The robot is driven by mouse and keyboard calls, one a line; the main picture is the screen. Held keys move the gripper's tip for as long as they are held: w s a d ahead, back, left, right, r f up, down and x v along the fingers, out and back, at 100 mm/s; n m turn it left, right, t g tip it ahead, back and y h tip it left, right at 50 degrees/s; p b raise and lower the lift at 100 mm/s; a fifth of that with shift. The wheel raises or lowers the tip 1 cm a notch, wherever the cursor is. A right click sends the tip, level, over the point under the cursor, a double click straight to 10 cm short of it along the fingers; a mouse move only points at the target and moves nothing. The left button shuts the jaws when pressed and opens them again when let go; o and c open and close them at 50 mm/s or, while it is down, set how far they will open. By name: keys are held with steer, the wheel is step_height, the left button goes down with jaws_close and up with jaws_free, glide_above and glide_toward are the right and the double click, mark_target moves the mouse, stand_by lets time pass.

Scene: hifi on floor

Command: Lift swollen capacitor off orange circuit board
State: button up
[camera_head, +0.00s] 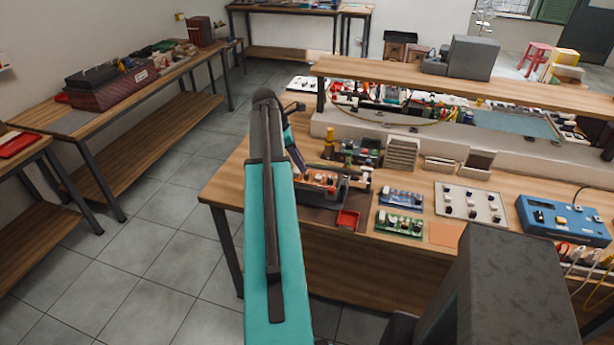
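My teal arm rises through the middle of the view and bends over at the bench's left end. Part of my gripper (293,146) shows just right of the arm; its fingertips are too small and covered to tell apart. Below it an orange circuit board (322,181) with small pale and dark components sits at a dark holder on the bench, partly hidden by my arm. I cannot pick out a swollen capacitor among these parts. Whether my gripper touches the board or holds anything is not clear.
A raised shelf (450,85) runs behind. Tiled floor is free at left.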

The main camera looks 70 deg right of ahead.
mark_target(307, 174)
steer(key=shift+p+x, duration=1.15)
steer(key=shift+x, duration=1.4)
steer(key=shift+w+d, duration=0.1)
jaws_close()
